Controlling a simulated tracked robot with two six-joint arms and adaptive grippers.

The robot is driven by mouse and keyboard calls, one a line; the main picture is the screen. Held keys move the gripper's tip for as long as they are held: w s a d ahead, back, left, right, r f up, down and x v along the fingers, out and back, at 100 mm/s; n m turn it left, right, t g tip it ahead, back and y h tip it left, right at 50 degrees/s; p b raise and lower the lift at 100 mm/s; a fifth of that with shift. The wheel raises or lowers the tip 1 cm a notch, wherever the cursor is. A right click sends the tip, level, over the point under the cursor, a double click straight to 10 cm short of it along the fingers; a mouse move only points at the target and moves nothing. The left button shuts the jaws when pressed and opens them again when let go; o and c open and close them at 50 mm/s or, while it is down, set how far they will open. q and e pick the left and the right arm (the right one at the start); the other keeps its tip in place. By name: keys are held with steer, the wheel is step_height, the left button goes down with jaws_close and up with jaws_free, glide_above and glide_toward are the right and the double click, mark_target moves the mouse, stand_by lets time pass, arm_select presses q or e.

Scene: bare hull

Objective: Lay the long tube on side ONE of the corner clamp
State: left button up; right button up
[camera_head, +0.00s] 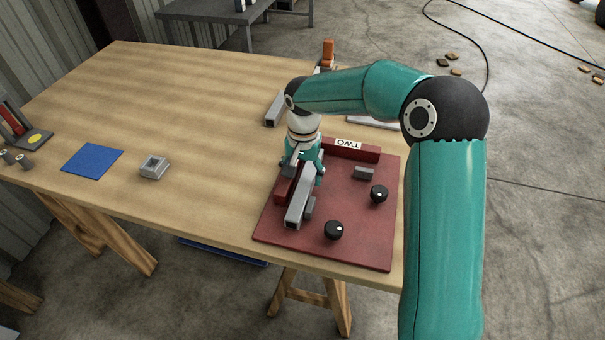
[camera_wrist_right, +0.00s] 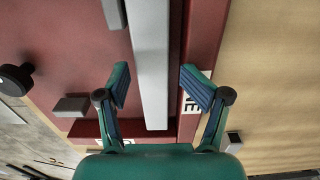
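The corner clamp (camera_head: 278,228) is a dark red board with a raised wall marked TWO (camera_head: 352,151) at the back and another wall (camera_head: 283,190) along its left. A long grey tube (camera_head: 297,208) lies on the board alongside that left wall. In the right wrist view the tube (camera_wrist_right: 151,60) runs beside the wall (camera_wrist_right: 190,125), whose label is partly hidden behind a finger. My right gripper (camera_wrist_right: 158,84) is open, its fingers on either side of the tube with gaps. In the head view my right gripper (camera_head: 303,167) is over the tube's far part. My left gripper is not in view.
Two black knobs (camera_head: 334,230) (camera_head: 379,194) and a grey block (camera_head: 364,173) stand on the board. Another grey bar (camera_head: 275,108) lies behind my right wrist. A blue mat (camera_head: 92,159) and a small metal block (camera_head: 154,167) lie left.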

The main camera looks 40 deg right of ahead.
mark_target(303, 179)
step_height(303, 179, up, 12)
stand_by(0.6)
steer(key=shift+f, duration=0.1)
